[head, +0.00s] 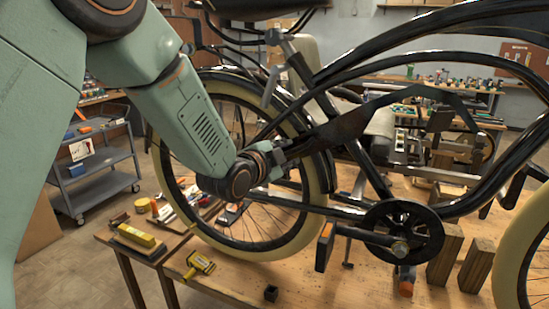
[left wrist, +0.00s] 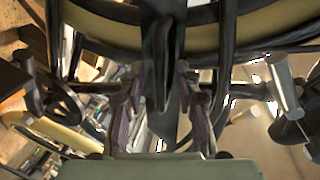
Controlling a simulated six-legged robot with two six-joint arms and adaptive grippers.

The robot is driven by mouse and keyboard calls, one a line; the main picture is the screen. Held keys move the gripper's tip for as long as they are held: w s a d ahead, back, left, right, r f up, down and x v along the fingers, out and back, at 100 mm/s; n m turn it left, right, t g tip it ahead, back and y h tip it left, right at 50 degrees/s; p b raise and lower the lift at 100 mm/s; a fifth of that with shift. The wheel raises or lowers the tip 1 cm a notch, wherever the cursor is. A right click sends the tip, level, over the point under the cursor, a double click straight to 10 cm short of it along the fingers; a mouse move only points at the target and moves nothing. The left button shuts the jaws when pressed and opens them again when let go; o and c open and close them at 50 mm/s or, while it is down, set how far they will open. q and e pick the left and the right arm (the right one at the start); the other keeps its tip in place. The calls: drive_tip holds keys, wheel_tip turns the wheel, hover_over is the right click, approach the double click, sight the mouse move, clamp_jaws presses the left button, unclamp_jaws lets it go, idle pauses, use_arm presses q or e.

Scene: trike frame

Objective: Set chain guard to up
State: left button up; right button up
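The chain guard (head: 350,127) is a long dark plate with an angled front part. In the head view it slopes up to the right, well above the bare chainring (head: 400,232). My left gripper (head: 290,149) is at the guard's rear, lower end. In the left wrist view, my left gripper's purple-padded fingers (left wrist: 161,115) stand apart on either side of a dark thin plate (left wrist: 165,75), apparently the guard's end. Gaps seem to show beside the plate; contact is hard to tell. My right gripper is not in view.
The bike's rear wheel (head: 235,250) with a cream tyre stands behind my left arm. Frame tubes and a pedal (head: 325,247) are close by. Wooden blocks (head: 445,255) and a yellow tool (head: 200,264) are on the workbench (head: 330,285). A grey cart (head: 95,165) stands at the left.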

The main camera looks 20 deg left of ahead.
use_arm(q)
drive_tip(key=v, duration=1.1)
drive_tip(key=shift+s+r, duration=0.15)
drive_tip(key=s+f+n+g+b, duration=0.3)
drive_tip(key=f+n, duration=0.1)
drive_tip(key=f, duration=0.7)
drive_tip(key=s+f+n+g+y+b, duration=0.1)
drive_tip(key=s+f+n+g+b, duration=0.25)
drive_tip(key=f, duration=0.65)
drive_tip(key=s+f+n+g+b, duration=0.15)
drive_tip(key=s+f+n, duration=0.3)
drive_tip(key=f, duration=0.65)
drive_tip(key=s+d+f+n+g+y+b, duration=0.1)
drive_tip(key=s+f+g+b, duration=0.6)
drive_tip(key=s+f, duration=1.8)
wheel_tip(320, 180, down, 4)
drive_tip(key=b, duration=0.5)
drive_tip(key=shift+d+n+g, duration=0.2)
drive_tip(key=shift+n+g, duration=0.1)
drive_tip(key=shift+g, duration=0.1)
